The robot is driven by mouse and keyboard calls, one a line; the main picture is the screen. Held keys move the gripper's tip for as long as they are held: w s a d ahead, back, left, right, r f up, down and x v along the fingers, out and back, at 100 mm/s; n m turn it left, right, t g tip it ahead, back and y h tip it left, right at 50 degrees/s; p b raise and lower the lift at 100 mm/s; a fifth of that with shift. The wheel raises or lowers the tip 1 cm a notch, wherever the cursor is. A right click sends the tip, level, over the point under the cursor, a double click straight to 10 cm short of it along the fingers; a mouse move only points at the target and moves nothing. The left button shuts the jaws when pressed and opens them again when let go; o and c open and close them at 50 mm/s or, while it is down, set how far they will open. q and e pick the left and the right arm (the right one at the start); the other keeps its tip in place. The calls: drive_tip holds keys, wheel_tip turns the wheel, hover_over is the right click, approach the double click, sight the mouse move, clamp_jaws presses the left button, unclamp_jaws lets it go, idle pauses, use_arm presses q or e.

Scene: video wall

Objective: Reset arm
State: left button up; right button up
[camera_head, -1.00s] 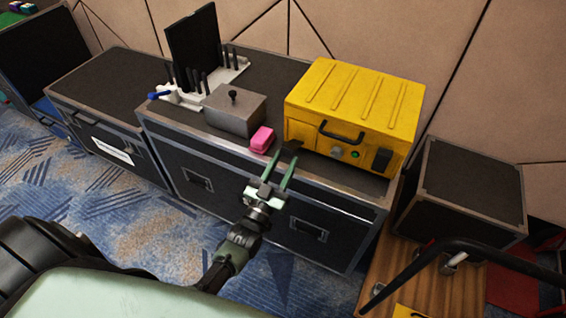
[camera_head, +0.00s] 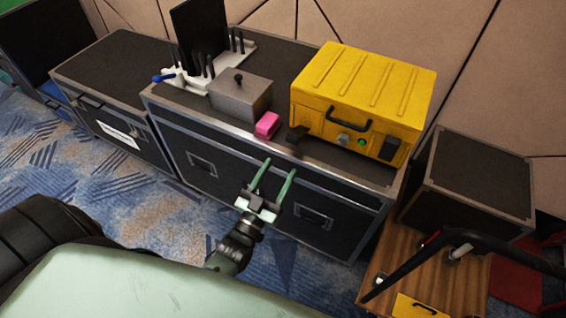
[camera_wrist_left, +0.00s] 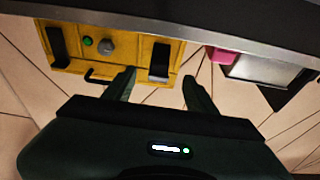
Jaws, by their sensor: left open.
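My left gripper (camera_head: 272,180) is open and empty. In the head view it hangs in front of the dark flight case (camera_head: 262,172), apart from everything on top. Its two fingers also show in the left wrist view (camera_wrist_left: 158,88), with the case edge and the yellow box in the background. The yellow box (camera_head: 368,85) stands closed on the case, with a black handle, a green button and a grey knob on its front. A small black block (camera_head: 297,134) is at its left front corner. My right gripper is not in view.
A pink block (camera_head: 267,125), a grey box with a knob (camera_head: 240,92) and a white rack (camera_head: 190,82) stand on the case. A dark cube case (camera_head: 480,180) and a wooden cart top (camera_head: 425,270) are at the right. Carpet is open at the left.

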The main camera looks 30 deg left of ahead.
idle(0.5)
use_arm(q)
drive_tip(key=s+d+f+m+g+p, duration=0.1)
drive_tip(key=s+f+g, duration=0.45)
drive_tip(key=f, duration=0.85)
drive_tip(key=s+d+f+g+p, duration=0.1)
drive_tip(key=s+f+g, duration=0.5)
drive_tip(key=f, duration=0.8)
drive_tip(key=s+a+f+g, duration=0.1)
drive_tip(key=s+f, duration=0.3)
drive_tip(key=s, duration=0.5)
drive_tip(key=s+a+f+g+p, duration=0.1)
drive_tip(key=s+f+g, duration=0.3)
drive_tip(key=s, duration=0.5)
drive_tip(key=s+a+f+m+g, duration=0.1)
drive_tip(key=s+f+g, duration=0.2)
drive_tip(key=s, duration=0.6)
wheel_tip(320, 180, down, 2)
drive_tip(key=shift+s+f+y, duration=0.25)
drive_tip(key=shift+s+y, duration=0.1)
drive_tip(key=shift+y, duration=0.05)
drive_tip(key=shift+g, duration=0.25)
